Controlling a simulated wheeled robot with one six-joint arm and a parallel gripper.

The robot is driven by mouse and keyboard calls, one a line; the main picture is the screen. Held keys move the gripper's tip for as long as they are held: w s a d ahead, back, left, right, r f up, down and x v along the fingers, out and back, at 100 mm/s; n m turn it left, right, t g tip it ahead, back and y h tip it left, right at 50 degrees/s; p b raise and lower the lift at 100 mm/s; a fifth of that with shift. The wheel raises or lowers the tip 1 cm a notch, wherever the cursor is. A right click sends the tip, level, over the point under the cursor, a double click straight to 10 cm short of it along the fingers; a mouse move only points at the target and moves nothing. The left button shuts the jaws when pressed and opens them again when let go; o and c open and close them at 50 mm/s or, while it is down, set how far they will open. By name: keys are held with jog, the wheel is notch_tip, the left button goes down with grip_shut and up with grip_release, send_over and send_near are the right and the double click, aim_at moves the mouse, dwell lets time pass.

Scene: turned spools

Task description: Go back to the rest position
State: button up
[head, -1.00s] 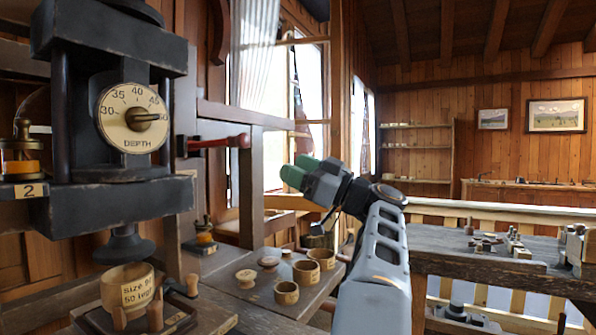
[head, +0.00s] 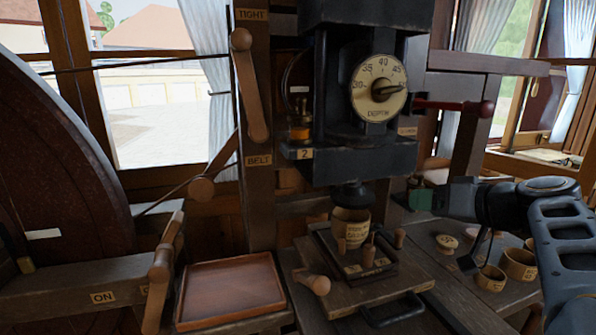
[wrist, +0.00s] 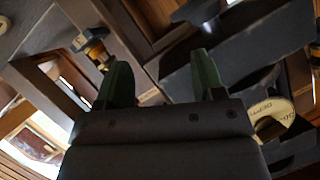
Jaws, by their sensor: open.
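My gripper (head: 418,198) is at the right of the head view, just right of the black press (head: 350,165), its green fingers pointing left. In the wrist view my gripper (wrist: 160,62) shows two green fingers well apart with nothing between them. A wooden cup (head: 350,228) with lettering stands under the press head, apart from my gripper. My grey arm comes in from the right edge.
The press carries a DEPTH dial (head: 379,88) and a red-tipped lever (head: 450,105). Several small turned pieces, including a cup (head: 519,264), lie on the right bench below my arm. An empty brown tray (head: 230,292), a belt lever (head: 248,85) and a large wheel (head: 60,170) are left.

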jog(key=s+a+f+g+h+p, duration=0.7)
jog(key=s+a+f+g+p, duration=0.1)
jog(key=s+a+f+p, duration=0.2)
jog(key=s+f+p, duration=0.1)
jog(key=s+p, duration=0.1)
jog(key=s, duration=0.1)
jog(key=shift+a+m, duration=0.25)
jog(key=shift+m, duration=0.05)
